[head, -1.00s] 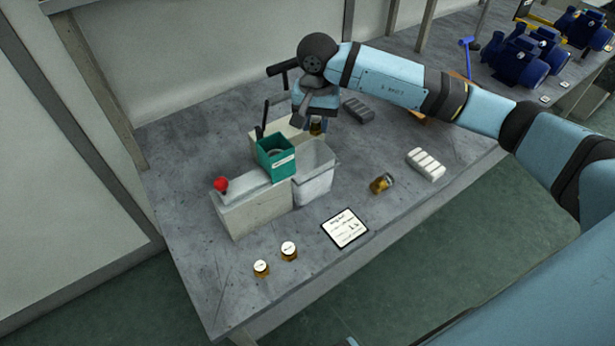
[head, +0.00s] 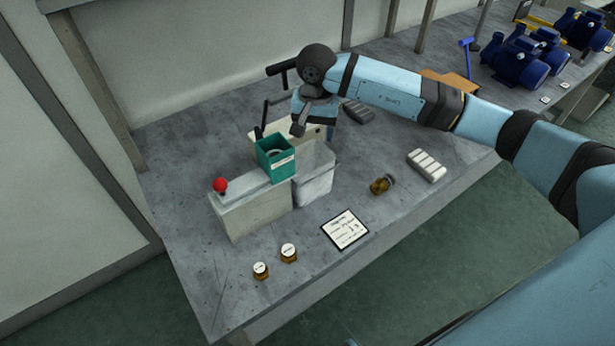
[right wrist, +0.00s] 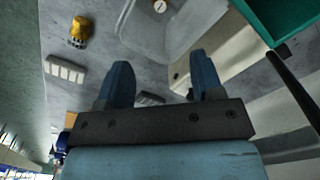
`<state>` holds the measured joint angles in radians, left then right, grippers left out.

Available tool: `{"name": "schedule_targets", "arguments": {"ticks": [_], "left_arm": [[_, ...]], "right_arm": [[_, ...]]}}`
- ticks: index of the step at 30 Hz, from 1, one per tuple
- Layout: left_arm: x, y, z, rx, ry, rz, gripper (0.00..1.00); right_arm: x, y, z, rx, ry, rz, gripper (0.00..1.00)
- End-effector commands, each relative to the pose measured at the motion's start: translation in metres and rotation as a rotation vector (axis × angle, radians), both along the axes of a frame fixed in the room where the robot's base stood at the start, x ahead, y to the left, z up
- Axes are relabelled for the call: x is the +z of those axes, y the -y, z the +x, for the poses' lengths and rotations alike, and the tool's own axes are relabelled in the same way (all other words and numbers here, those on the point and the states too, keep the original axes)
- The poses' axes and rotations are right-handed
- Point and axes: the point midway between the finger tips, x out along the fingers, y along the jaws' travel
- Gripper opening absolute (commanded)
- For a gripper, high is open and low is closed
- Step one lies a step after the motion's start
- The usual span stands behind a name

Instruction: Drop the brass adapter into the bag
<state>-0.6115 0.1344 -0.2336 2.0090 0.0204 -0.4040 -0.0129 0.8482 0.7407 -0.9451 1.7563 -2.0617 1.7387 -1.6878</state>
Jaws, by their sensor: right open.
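The bag (head: 314,180) is a pale, see-through open container standing beside the grey machine block; it also shows in the right wrist view (right wrist: 150,35). My right gripper (head: 314,128) is above and behind the bag, open, with nothing between its fingers (right wrist: 161,62). In the right wrist view a small round white-topped piece (right wrist: 160,7) shows within the bag's outline, likely the brass adapter. Another brass piece (head: 382,184) lies on its side on the table, right of the bag. Two brass pieces with white tops (head: 260,270) stand near the front edge. My left gripper is not in view.
A green box (head: 276,160) sits beside the bag, on the grey machine block (head: 252,208) with its red knob (head: 220,185). A printed card (head: 345,229), a white ribbed block (head: 426,165) and a dark ribbed block (head: 358,111) lie on the table. Blue pumps (head: 525,58) stand back right.

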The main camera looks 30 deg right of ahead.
Motion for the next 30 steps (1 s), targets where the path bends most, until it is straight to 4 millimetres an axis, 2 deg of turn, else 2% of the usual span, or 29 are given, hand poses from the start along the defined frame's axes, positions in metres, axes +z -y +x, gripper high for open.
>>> {"name": "schedule_targets", "arguments": {"ticks": [5,12,18,24,30], "left_arm": [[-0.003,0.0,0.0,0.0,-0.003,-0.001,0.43],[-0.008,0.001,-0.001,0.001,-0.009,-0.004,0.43],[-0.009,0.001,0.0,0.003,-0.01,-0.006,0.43],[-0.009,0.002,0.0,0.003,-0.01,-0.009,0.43],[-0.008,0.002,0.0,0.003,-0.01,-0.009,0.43]], "right_arm": [[0.026,0.0,0.001,0.001,0.006,-0.001,0.61],[0.082,0.0,0.001,0.001,0.007,0.0,0.61],[0.117,0.0,0.001,0.001,0.004,0.0,0.61],[0.134,0.0,0.0,0.0,0.001,-0.001,0.61],[0.136,0.0,0.0,0.0,0.0,0.0,0.61]]}}
